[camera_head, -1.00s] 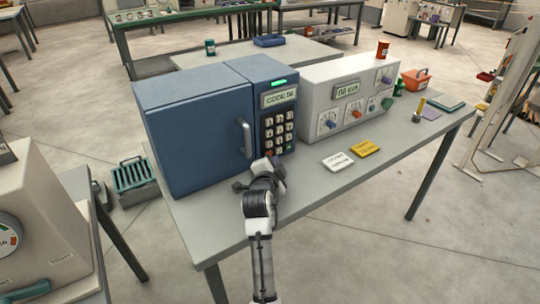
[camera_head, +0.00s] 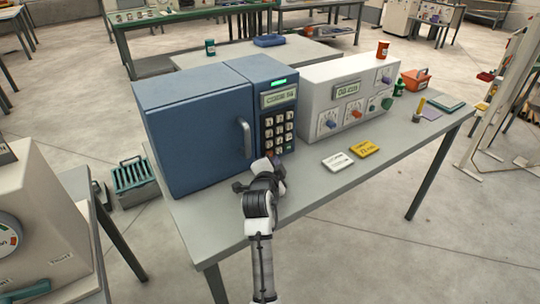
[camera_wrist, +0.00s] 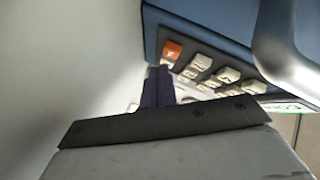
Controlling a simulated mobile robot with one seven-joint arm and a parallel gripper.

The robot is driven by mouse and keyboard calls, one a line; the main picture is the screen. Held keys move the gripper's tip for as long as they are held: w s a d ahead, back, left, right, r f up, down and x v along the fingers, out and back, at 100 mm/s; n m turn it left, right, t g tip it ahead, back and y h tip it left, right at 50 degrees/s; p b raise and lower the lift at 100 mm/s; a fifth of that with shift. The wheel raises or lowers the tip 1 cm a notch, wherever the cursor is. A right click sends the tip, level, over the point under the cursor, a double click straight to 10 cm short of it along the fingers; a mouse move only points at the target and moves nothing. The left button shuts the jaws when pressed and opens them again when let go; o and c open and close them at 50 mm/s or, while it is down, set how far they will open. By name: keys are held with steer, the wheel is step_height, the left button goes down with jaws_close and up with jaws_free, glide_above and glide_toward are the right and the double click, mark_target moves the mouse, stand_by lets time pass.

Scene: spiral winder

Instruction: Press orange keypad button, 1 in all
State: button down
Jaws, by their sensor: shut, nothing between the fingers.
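The orange keypad button (camera_wrist: 172,50) shows in the wrist view at the near corner of the keypad, next to several pale keys (camera_wrist: 200,64). The keypad (camera_head: 277,131) is on the front of the blue cabinet (camera_head: 196,125) in the head view, below a small display (camera_head: 279,98). My gripper (camera_wrist: 157,72) is shut and empty. Its dark fingertips are close to the orange button, a little to its side and below it in the wrist view; I cannot tell whether they touch anything. In the head view my gripper (camera_head: 264,163) is at the keypad's lower edge and hides its lower-left corner.
The cabinet's metal handle (camera_head: 245,138) stands out just left of the keypad and looms large in the wrist view (camera_wrist: 285,55). A white panel box (camera_head: 325,102) stands to the right. White (camera_head: 338,161) and yellow (camera_head: 365,149) cards lie on the grey table (camera_head: 335,190).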

steer(key=shift+w+a, duration=0.1)
steer(key=shift+w+a, duration=0.15)
steer(key=shift+w, duration=0.1)
steer(key=shift+w+a+b, duration=0.2)
steer(key=shift+w+b, duration=0.05)
steer(key=shift+b, duration=0.05)
stand_by(0.6)
steer(key=shift+w+a+r, duration=0.15)
steer(key=shift+w+a, duration=0.1)
steer(key=shift+a, duration=0.2)
stand_by(0.6)
steer(key=shift+s+f, duration=0.25)
steer(key=shift+s, duration=0.1)
steer(key=shift+s+r, duration=0.1)
steer(key=shift+s, duration=0.4)
steer(key=shift+d, duration=0.1)
